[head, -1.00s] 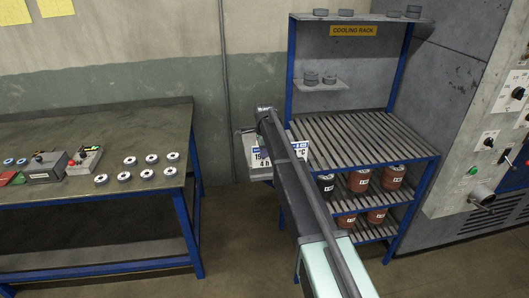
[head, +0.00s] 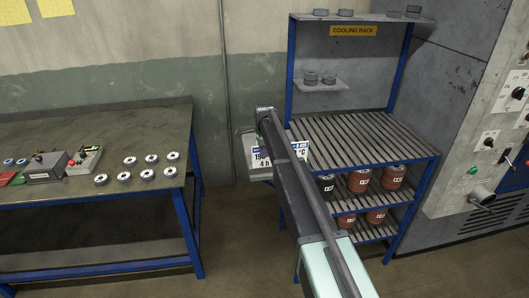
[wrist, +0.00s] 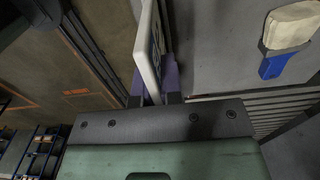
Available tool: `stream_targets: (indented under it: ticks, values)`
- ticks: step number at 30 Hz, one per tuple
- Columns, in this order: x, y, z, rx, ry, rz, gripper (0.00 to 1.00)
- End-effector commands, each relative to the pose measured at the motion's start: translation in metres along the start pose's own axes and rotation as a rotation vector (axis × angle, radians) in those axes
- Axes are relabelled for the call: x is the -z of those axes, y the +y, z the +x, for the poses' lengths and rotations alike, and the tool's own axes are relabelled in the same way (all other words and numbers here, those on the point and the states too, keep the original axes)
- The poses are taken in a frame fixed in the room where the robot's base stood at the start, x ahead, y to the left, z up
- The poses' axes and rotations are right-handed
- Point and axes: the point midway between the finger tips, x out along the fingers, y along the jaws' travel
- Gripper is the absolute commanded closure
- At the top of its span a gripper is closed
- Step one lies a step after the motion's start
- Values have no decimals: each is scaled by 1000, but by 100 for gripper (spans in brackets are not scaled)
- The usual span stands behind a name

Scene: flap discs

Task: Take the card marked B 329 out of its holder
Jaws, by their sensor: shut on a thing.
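A white card with a blue header (head: 301,150) shows on both sides of my arm in the head view. It reads about "190 °C, 4 h"; its header is too small to read surely. In the wrist view the card (wrist: 148,52) is seen nearly edge-on, upright between the fingers. My gripper (wrist: 155,88) is shut on it. My own arm hides the gripper and the card's middle in the head view. A grey box-like thing (head: 251,166) lies behind and below the card; I cannot tell whether the card still touches a holder.
The cooling rack (head: 362,142) with slatted shelves stands close to the right, with red and dark canisters below. A workbench (head: 95,215) with several discs and control boxes is at left. A blue-and-cream brush-like thing (wrist: 285,38) lies near the gripper.

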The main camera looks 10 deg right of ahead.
Motion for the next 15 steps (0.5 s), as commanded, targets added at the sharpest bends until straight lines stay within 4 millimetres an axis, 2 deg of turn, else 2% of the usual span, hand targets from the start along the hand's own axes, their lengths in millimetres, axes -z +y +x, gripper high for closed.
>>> stream_targets:
  ticks: [8, 15]
  values:
    - [0, 0, -2, 0, 0, 0, 100]
    - [0, 0, -26, 0, 0, 0, 100]
